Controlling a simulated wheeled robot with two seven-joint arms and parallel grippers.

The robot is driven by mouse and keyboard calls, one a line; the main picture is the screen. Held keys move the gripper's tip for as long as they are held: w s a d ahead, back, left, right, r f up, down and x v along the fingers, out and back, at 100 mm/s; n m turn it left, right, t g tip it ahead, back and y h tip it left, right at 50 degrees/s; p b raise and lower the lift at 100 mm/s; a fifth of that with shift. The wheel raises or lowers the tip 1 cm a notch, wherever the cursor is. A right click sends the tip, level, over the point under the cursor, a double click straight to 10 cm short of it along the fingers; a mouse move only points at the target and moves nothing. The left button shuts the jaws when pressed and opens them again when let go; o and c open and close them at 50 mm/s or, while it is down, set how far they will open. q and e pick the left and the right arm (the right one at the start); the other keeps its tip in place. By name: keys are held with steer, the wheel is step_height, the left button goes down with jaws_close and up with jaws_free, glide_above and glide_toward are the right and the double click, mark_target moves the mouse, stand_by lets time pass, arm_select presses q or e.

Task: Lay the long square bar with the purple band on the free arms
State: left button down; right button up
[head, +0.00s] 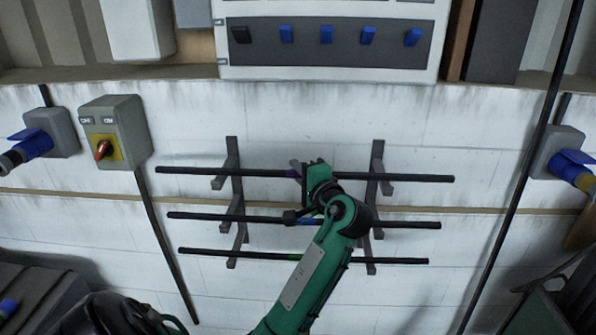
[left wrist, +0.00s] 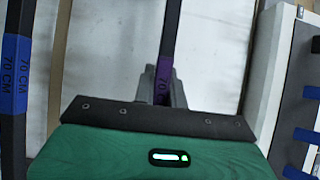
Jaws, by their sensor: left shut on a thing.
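The long dark bar with the purple band (head: 420,178) lies nearly level across the top of the wall rack in the head view, in front of the top pair of arms. I cannot tell whether it rests on them. My left gripper (head: 303,173) is shut on it near its middle. In the left wrist view the purple band (left wrist: 163,88) sits between the grey fingers (left wrist: 162,86), partly hidden. The rack has a left upright with arms (head: 233,160) and a right upright with arms (head: 378,160). My right gripper is not in view.
Below lie a bar with a blue band (head: 400,224) and a bar with a green band (head: 210,252), each across lower arms. A switch box (head: 118,135) is left of the rack. A panel with blue switches (head: 345,65) is above. Cables run down both sides.

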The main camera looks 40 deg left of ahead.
arm_select(q)
steer(key=c, duration=1.4)
jaws_free()
steer(key=shift+s, duration=0.1)
steer(key=shift+o, duration=1.2)
steer(key=shift+f, duration=0.2)
steer(key=shift+r, duration=0.1)
steer(key=shift+d, duration=0.1)
steer(key=shift+s+d, duration=0.2)
steer(key=s+d+p, duration=0.1)
steer(key=s+d, duration=0.7)
steer(key=s, duration=0.1)
steer(key=shift+s+p, duration=0.25)
steer(key=shift+p, duration=0.1)
